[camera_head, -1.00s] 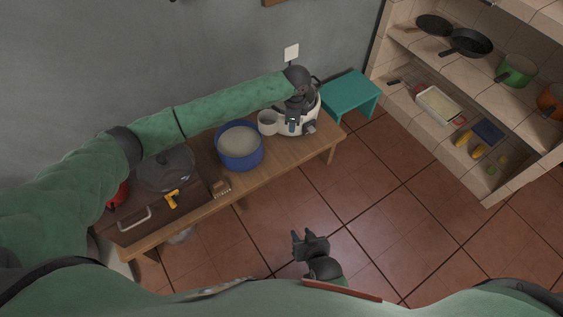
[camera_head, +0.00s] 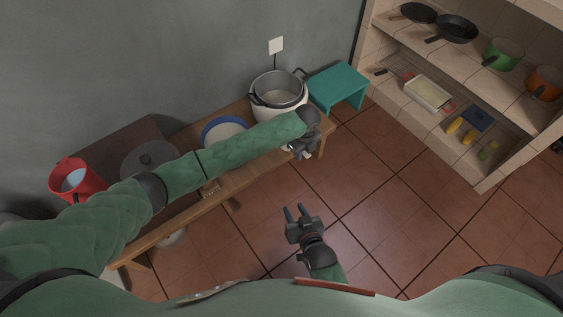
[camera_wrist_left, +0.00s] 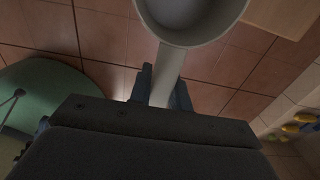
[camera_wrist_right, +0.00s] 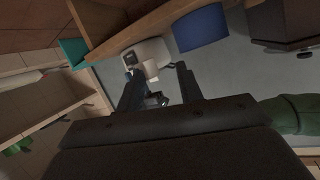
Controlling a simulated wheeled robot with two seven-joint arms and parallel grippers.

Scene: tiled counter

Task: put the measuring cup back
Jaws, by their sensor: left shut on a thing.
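The measuring cup (camera_wrist_left: 190,12) is a pale round cup with a flat handle, in the left wrist view. My left gripper (camera_wrist_left: 164,92) is shut on its handle, and the cup extends beyond the fingertips. In the head view my left gripper (camera_head: 300,152) is at the front edge of the wooden bench, just in front of the rice cooker; the cup is hidden there. The white rice cooker (camera_head: 262,112) is open, with a grey pot (camera_head: 278,97) inside. My right gripper (camera_head: 295,214) is open and empty over the floor; its spread fingers show in the right wrist view (camera_wrist_right: 158,88).
A red container (camera_head: 75,181) is at the bench's far left. A teal stool (camera_head: 338,84) stands right of the bench. Tiled shelves (camera_head: 405,113) hold pans and food. The floor in front is clear.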

